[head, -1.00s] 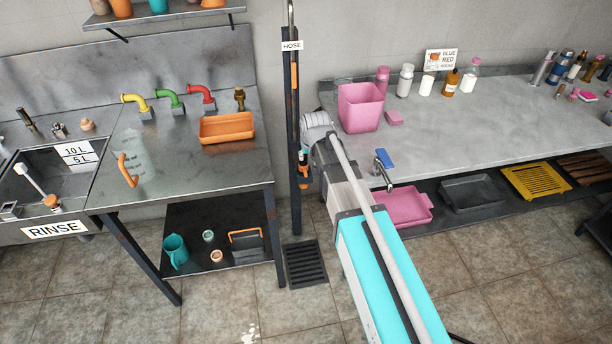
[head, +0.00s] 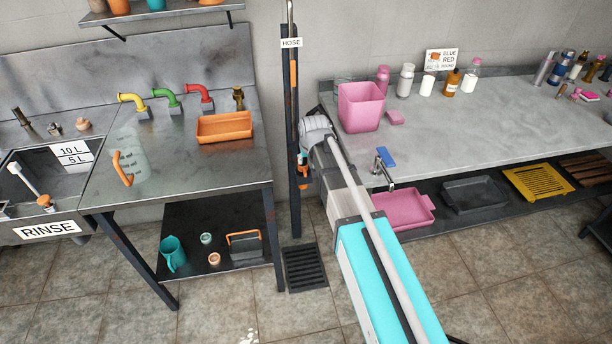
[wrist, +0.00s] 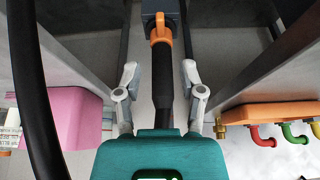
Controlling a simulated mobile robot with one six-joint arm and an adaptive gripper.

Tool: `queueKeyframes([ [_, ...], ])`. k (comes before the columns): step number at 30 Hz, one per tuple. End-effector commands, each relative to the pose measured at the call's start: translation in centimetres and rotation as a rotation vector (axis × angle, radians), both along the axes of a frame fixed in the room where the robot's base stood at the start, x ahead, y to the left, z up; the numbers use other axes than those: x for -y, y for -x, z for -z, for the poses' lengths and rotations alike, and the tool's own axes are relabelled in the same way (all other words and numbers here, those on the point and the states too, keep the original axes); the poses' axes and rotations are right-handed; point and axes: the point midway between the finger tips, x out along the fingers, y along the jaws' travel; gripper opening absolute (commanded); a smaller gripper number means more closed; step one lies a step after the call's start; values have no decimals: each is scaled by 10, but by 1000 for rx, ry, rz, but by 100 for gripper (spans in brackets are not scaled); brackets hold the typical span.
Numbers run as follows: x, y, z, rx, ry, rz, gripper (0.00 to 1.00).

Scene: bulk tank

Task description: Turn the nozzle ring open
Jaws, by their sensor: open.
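The hose nozzle hangs at the dark upright post (head: 290,110) under the HOSE sign. In the wrist view it has a long black body (wrist: 163,75) with an orange ring (wrist: 160,30) at its far end. In the head view, orange parts (head: 303,175) of it show beside the post, partly hidden by my arm. My gripper (wrist: 161,72) is open, with one grey finger on each side of the black body. Gaps show between the fingers and the body. The ring lies beyond the fingertips. Whether the ring is turned open or shut I cannot tell.
A pink bin (head: 360,108) stands on the right counter (head: 480,110). An orange tray (head: 225,127) and coloured taps (head: 166,98) sit on the left table. A black hose (wrist: 35,100) runs down the left of the wrist view. A floor grate (head: 305,266) lies below the post.

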Motion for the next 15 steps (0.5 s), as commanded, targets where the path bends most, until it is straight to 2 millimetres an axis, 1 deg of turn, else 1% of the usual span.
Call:
queueKeyframes([
  [1, -1, -2, 8, 0, 0, 0, 51],
  [15, -6, -16, 44, 0, 0, -1, 51],
])
